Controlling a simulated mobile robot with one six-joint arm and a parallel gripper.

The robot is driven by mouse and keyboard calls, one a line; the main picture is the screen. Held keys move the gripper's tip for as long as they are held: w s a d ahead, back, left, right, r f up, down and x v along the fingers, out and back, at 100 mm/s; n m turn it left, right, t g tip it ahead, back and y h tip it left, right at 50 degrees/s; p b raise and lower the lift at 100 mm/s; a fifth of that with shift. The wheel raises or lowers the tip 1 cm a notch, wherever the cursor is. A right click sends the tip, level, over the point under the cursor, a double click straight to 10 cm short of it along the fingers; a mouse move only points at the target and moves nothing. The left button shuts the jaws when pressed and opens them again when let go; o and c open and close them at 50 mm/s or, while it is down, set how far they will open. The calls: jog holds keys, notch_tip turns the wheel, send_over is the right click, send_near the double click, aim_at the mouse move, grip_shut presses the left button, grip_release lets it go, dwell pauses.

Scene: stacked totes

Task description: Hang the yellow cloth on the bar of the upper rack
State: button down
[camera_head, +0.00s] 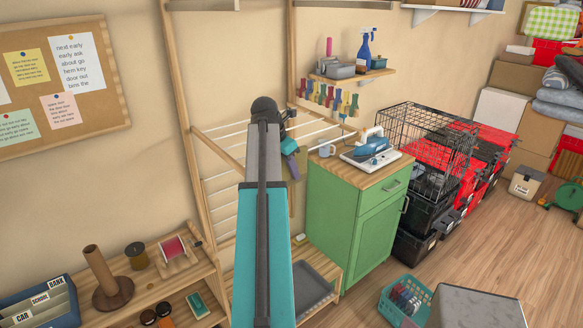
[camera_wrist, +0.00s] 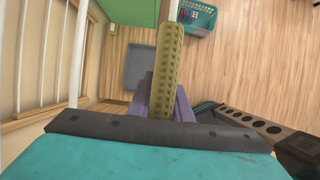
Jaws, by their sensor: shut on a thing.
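The yellow cloth (camera_wrist: 170,72) has a waffle texture and shows edge-on as a narrow strip in the wrist view. My gripper (camera_wrist: 168,104) has purple fingers, which are shut on the cloth's near end. A thin pale bar (camera_wrist: 173,10) runs in line with the cloth at its far end; I cannot tell whether the cloth lies over it or only overlaps it in view. In the head view my gripper (camera_head: 293,170) is in front of the wooden drying rack with white rods (camera_head: 222,154). My arm hides part of the rack and most of the cloth there.
A grey tray (camera_wrist: 142,66) lies below. A teal basket (camera_head: 405,300) is on the floor.

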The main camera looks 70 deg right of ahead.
jog(key=shift+f, duration=0.5)
jog(key=c, duration=1.5)
grip_release()
jog(key=shift+c, duration=0.2)
jog(key=shift+b+v, duration=2.2)
jog(key=shift+v, duration=4.7)
jog(key=shift+d, duration=0.1)
